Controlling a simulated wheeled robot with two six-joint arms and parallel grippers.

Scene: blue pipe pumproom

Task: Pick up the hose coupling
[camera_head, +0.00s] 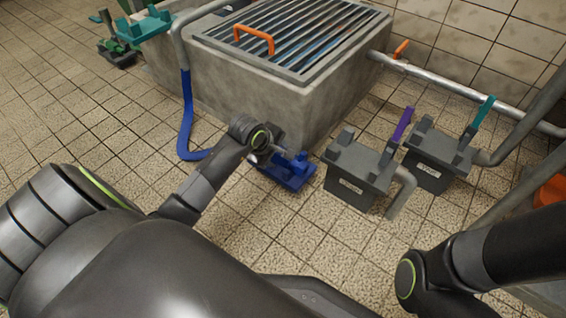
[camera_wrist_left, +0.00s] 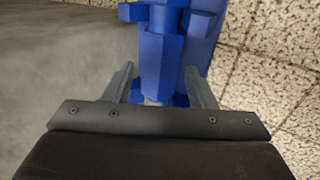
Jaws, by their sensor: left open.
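A blue piece that looks like the hose coupling (camera_wrist_left: 161,48) runs up the middle of the left wrist view, with a narrower neck, a faceted body and side lugs. It appears to rest on a blue block (camera_head: 291,178) on the floor by the concrete tank's corner. My left gripper (camera_head: 274,153) is at that block, partly hiding it. In the left wrist view its two grey fingers (camera_wrist_left: 160,82) stand apart, one on each side of the coupling's lower end. Contact cannot be told. My right arm shows at the lower right, but its gripper is out of view.
The concrete tank (camera_head: 265,90) with a grated top stands behind my left gripper. A blue hose (camera_head: 187,115) hangs down its left side to the floor. Two grey blocks (camera_head: 356,178) (camera_head: 437,160) stand to the right. Tiled floor is open in front.

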